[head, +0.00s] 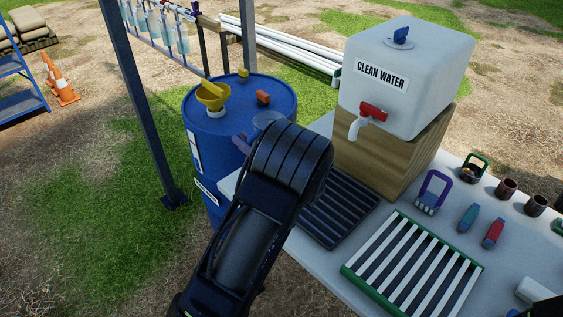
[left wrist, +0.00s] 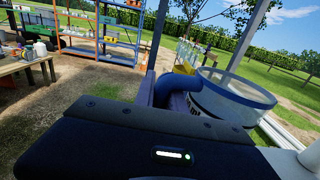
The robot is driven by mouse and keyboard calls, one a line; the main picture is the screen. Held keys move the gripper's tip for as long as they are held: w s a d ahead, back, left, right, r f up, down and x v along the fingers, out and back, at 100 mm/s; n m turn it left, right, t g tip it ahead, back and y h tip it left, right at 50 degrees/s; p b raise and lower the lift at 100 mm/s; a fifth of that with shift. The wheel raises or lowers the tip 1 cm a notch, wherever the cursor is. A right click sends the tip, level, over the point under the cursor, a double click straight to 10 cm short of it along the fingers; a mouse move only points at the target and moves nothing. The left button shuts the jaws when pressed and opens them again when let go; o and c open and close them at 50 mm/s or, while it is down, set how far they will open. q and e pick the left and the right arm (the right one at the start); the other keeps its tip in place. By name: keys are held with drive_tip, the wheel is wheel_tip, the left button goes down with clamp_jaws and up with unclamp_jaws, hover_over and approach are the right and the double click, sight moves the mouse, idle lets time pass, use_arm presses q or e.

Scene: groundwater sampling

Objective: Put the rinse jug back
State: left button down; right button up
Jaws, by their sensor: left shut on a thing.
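The rinse jug (left wrist: 236,98) is a clear vessel with a blue rim and a thick blue handle (left wrist: 166,88). My left gripper (left wrist: 160,92) is shut on it at the handle. In the head view only a clear bluish part of the jug (head: 268,118) shows past my left wrist, in front of the blue barrel's top. The left gripper's fingers (head: 241,143) are mostly hidden by my wrist there. I cannot tell whether the jug holds water. My right gripper is not clearly in view.
The blue barrel (head: 207,152) carries a yellow funnel (head: 212,94). On the table (head: 300,247) are a black ribbed tray (head: 338,208), a white-slatted green rack (head: 412,268) and several small tools. A clean water tank (head: 420,75) stands on a wooden block (head: 385,152). A post (head: 146,110) rises at left.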

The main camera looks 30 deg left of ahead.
use_arm(q)
drive_tip(key=shift+s+r, duration=0.1)
drive_tip(key=shift+r, duration=0.05)
drive_tip(key=shift+f+p, duration=0.35)
drive_tip(key=shift+f, duration=2.6)
drive_tip(key=shift+f+p, duration=0.3)
drive_tip(key=shift+f, duration=1.6)
drive_tip(key=shift+f, duration=0.1)
drive_tip(key=c, duration=1.4)
unclamp_jaws()
